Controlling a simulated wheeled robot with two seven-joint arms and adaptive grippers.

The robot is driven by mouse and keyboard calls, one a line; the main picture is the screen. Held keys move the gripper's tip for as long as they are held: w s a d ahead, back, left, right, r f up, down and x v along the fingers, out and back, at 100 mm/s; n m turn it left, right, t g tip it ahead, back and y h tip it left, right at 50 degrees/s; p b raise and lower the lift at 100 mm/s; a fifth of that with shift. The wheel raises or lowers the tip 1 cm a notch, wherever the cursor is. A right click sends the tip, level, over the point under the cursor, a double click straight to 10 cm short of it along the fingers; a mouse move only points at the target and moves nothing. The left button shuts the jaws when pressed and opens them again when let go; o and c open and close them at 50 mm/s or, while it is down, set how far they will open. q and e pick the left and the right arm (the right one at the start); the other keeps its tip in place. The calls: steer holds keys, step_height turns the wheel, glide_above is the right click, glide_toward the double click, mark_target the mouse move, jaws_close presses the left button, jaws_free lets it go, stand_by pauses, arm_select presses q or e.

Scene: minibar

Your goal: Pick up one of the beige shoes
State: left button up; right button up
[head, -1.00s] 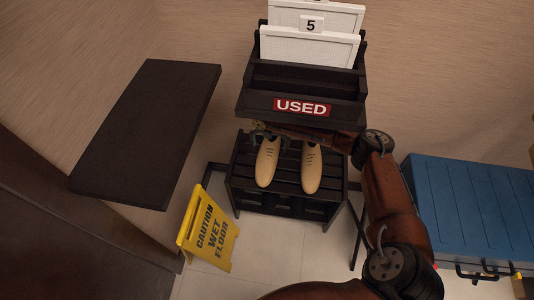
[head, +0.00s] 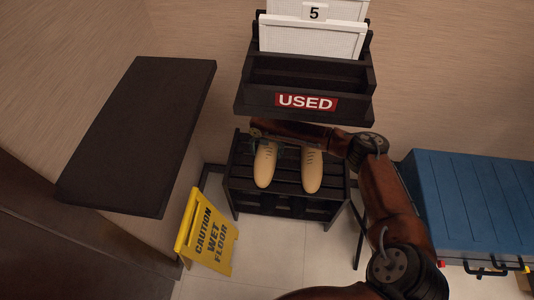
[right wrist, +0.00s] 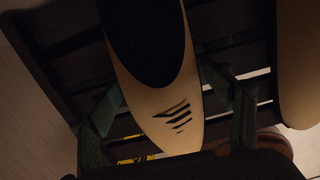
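Two beige shoes stand side by side on a dark slatted rack, the left shoe (head: 265,165) and the right shoe (head: 312,170). My right gripper (head: 268,145) is at the far end of the left shoe, partly hidden under the shelf above. In the right wrist view this shoe (right wrist: 165,105) lies between the two fingers of the gripper (right wrist: 168,120), with its dark opening and lace slits showing. The fingers are apart, one on each side, with a visible gap on the left. The other shoe (right wrist: 296,70) is outside the right finger. My left gripper is out of view.
A dark holder with a red USED sign (head: 306,102) stands above the rack (head: 290,202), close over my right forearm. A yellow wet-floor sign (head: 208,232) and dark counter (head: 140,135) are left. A blue case (head: 475,205) is right.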

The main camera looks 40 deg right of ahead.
steer(key=c, duration=1.1)
steer(key=shift+c, duration=0.2)
steer(key=shift+r, duration=0.15)
